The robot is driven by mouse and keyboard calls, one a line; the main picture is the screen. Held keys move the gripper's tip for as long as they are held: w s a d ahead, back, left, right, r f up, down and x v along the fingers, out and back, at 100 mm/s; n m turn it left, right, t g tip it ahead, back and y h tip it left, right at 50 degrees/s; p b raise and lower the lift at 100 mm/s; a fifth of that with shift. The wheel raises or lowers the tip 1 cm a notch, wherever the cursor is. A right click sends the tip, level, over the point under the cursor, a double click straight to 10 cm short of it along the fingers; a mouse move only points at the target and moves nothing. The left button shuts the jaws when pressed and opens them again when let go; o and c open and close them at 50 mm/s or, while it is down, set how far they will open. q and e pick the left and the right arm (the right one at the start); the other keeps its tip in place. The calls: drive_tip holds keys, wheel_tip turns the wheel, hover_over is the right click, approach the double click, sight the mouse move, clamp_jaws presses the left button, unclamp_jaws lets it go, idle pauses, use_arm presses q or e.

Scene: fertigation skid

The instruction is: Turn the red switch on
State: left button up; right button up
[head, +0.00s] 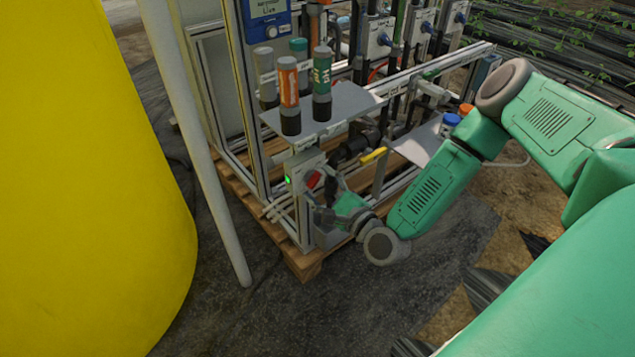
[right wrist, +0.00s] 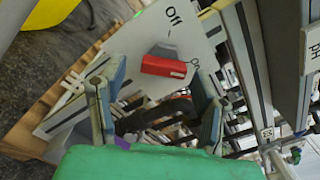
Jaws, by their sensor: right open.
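The red switch (head: 314,179) is on the front of a grey control box (head: 303,165) at the near corner of the skid. In the right wrist view the red switch (right wrist: 163,67) is a red bar on a light panel (right wrist: 205,50), with "Off" printed above it and "On" to its right. The bar's right end points toward "On"; I cannot tell its exact setting. My right gripper (head: 326,200) is at the box, partly hidden by its own wrist. Its fingers (right wrist: 157,84) are spread, either side of and just short of the switch, with nothing between them. My left gripper is not in view.
A green light (head: 288,180) glows on the box. A yellow tank (head: 85,180) and a white pole (head: 200,140) are left. A yellow-handled valve (head: 373,155) is close right.

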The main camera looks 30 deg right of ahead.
drive_tip(key=s+d, duration=0.1)
drive_tip(key=s, duration=0.9)
drive_tip(key=shift+s+f, duration=0.15)
drive_tip(key=shift+s, duration=0.25)
drive_tip(key=shift+d, duration=0.1)
